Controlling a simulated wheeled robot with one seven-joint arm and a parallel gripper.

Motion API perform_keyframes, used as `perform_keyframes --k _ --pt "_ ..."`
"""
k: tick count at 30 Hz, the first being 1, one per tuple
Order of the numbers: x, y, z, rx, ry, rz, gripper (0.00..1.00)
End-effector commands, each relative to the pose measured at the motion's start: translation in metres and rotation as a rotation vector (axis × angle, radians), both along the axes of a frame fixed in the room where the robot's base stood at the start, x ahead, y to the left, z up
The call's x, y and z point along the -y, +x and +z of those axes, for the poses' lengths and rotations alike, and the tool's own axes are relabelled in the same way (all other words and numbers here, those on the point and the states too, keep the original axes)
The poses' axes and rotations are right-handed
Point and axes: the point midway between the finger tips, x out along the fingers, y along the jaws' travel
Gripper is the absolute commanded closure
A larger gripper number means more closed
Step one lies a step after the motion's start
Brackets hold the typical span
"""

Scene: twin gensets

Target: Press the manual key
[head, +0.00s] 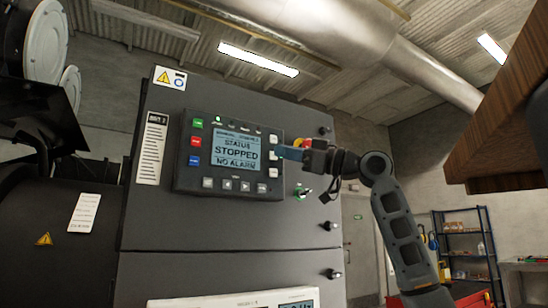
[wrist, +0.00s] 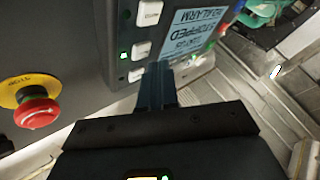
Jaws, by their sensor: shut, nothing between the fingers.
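The control panel (head: 230,187) on the grey cabinet has a lit screen (head: 236,155) reading STATUS STOPPED, NO ALARM. A column of white keys (head: 273,173) runs down its right side. These keys also show in the wrist view (wrist: 142,49), upside down, with a small green light beside one; I cannot surely read which is the manual key. My gripper (head: 281,153) is shut and empty, its blue fingers pointing at this column from the right. In the wrist view the fingertips (wrist: 158,72) are close by a white key; I cannot tell whether they touch.
A red emergency stop on a yellow base (wrist: 37,111) sits beside the panel, partly hidden behind my gripper in the head view. Cabinet latches (head: 328,226) stick out at right. A brown wooden thing (head: 500,120) hangs at upper right.

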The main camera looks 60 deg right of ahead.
Motion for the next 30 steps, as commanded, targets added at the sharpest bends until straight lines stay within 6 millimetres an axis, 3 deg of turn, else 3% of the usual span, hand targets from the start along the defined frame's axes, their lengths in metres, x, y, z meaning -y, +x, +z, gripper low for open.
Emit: perform_keyframes --k 13,30 --pt "-0.004 -0.006 -0.001 0.000 0.000 0.000 1.00" --pt "-0.032 -0.047 -0.001 0.000 -0.001 0.001 1.00"
